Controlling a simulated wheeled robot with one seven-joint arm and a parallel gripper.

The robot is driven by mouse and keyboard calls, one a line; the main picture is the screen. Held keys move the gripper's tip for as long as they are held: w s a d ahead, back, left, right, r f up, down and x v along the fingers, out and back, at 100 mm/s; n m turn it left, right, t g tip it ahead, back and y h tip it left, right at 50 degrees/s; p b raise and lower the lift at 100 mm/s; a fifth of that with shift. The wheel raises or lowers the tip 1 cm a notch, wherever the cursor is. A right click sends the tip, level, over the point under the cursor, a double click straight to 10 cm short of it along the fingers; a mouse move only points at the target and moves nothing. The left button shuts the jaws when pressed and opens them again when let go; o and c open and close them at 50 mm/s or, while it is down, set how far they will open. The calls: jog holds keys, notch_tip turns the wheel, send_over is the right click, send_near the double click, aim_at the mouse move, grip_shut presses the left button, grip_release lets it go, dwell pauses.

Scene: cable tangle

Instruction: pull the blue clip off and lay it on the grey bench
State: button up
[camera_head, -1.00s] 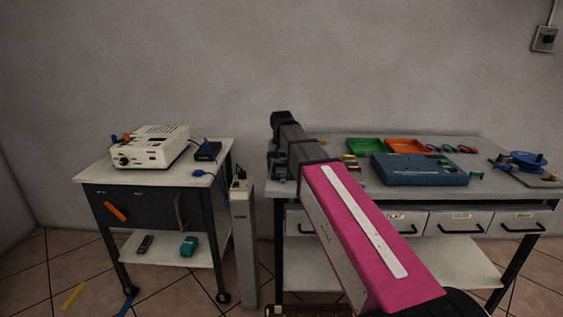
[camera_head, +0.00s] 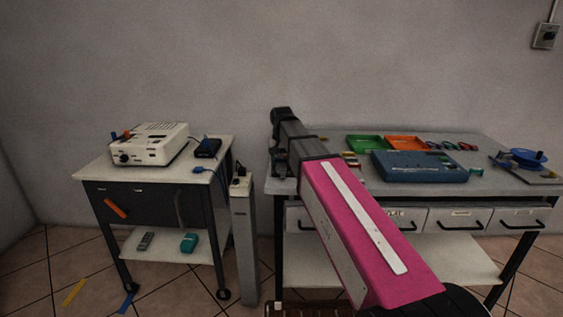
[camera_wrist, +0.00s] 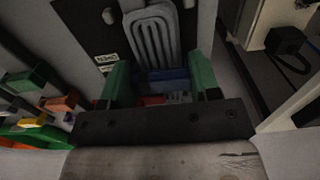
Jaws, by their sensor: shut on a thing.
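In the wrist view my gripper (camera_wrist: 160,82) has its two green fingers on either side of a dark blue piece, the blue clip (camera_wrist: 168,76), and is shut on it. A grey ribbed part (camera_wrist: 152,35) lies just beyond the clip; I cannot tell whether they touch. Small red bits show below the clip. In the head view the clip is hidden, and my arm reaches over the left end of the grey bench (camera_head: 490,205).
On the bench stand a green tray (camera_head: 365,143), an orange tray (camera_head: 407,143), a blue case (camera_head: 420,168) and a blue reel (camera_head: 528,158). A cart (camera_head: 95,168) on the left carries a white device (camera_head: 150,144). A grey post (camera_head: 243,245) stands between them.

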aim_at(282, 159)
jog(key=shift+r, duration=0.15)
jog(key=shift+r, duration=2.05)
